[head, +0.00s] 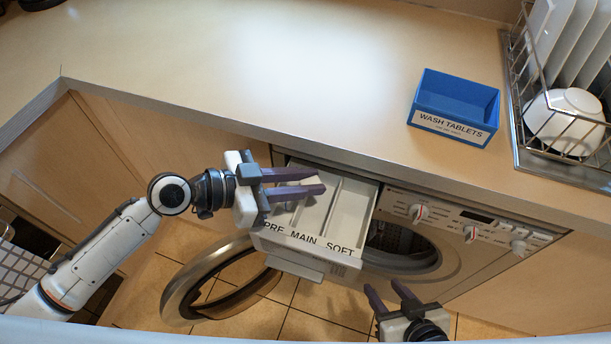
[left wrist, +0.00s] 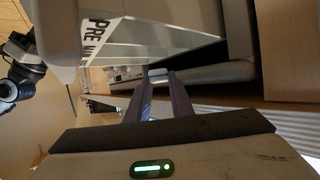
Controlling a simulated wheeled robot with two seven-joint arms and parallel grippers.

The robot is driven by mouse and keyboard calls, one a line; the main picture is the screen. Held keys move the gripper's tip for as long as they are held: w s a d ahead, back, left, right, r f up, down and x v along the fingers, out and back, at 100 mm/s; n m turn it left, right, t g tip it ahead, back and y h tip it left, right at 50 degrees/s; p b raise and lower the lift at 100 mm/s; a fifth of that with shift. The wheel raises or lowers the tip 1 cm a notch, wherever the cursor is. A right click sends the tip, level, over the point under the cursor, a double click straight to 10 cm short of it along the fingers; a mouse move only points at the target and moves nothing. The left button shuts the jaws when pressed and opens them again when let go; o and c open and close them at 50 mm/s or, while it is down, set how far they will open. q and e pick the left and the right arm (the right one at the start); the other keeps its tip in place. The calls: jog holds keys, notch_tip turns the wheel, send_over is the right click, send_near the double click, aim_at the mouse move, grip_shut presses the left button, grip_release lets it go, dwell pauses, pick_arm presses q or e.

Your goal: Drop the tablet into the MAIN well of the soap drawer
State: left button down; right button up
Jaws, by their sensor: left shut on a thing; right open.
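The soap drawer (head: 311,262) is pulled out of the washing machine, with wells labelled PRE, MAIN and SOFT from left to right. My left gripper (head: 318,182) reaches in from the left, its fingertips over the drawer around the MAIN well in the head view. It is shut on the small pale tablet (left wrist: 158,73), seen between its fingertips in the left wrist view. The drawer's lettered front (left wrist: 98,35) shows at the top of that view. I cannot tell the exact height above the well. My right gripper (head: 384,287) is open and empty, right of the drawer front.
A blue WASH TABLETS box (head: 455,106) stands on the counter (head: 300,60). A dish rack (head: 520,110) with plates and a white bowl (head: 565,118) is at right. The round washer door (head: 190,290) hangs open below the drawer. The control panel (head: 465,225) lies right of the drawer.

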pick_arm(q)
jog(key=c, duration=1.5)
grip_release()
jog(key=shift+b+v, duration=1.05)
jog(key=shift+v, duration=4.1)
jog(key=shift+f, duration=0.1)
